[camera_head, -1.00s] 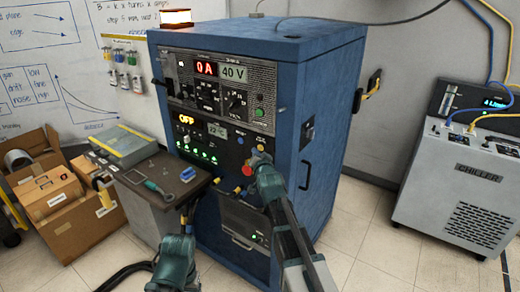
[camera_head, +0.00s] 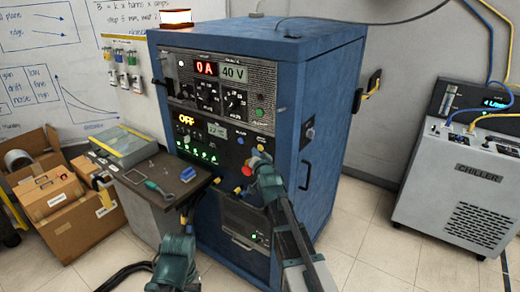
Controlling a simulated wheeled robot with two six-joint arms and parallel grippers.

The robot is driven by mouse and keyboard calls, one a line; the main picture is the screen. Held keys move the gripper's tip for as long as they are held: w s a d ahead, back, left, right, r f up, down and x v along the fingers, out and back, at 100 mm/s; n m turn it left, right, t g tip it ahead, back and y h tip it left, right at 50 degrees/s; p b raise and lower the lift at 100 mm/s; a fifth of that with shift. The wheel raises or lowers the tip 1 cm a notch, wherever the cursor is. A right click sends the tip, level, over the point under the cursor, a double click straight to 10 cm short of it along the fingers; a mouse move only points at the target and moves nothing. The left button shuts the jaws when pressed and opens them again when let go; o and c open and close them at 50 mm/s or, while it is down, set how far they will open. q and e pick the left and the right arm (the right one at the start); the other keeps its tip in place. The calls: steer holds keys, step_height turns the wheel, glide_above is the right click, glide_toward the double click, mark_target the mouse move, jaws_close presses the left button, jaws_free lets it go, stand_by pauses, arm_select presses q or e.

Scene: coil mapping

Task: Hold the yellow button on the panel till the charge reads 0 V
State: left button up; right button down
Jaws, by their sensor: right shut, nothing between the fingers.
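The control panel (camera_head: 205,145) is on the front of a blue cabinet. A small yellow spot (camera_head: 260,148), seemingly the yellow button, shows at the panel's lower right, just above my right gripper. My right gripper (camera_head: 252,168) is shut and empty, close to the panel beside red and yellow parts. I cannot tell whether it touches any of them. My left gripper (camera_head: 185,218) is low, beside the small side table. Its fingers are too small to read.
The side table (camera_head: 150,200) holds a green-handled tool and a blue item. Cardboard boxes (camera_head: 60,205) stand at the left. A chiller (camera_head: 460,185) stands at the right. Floor is clear between cabinet and chiller.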

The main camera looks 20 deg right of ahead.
steer(key=shift+w+d, duration=0.15)
stand_by(0.7)
steer(key=shift+w+d, duration=0.1)
steer(key=shift+d, duration=0.1)
steer(key=shift+w+d, duration=0.25)
steer(key=shift+d, duration=0.05)
stand_by(0.6)
stand_by(4.0)
steer(key=shift+s+a, duration=0.5)
steer(key=shift+a, duration=0.15)
steer(key=shift+s+a, duration=0.8)
steer(key=shift+a, duration=0.2)
steer(key=shift+s+a, duration=0.75)
steer(key=shift+a, duration=0.25)
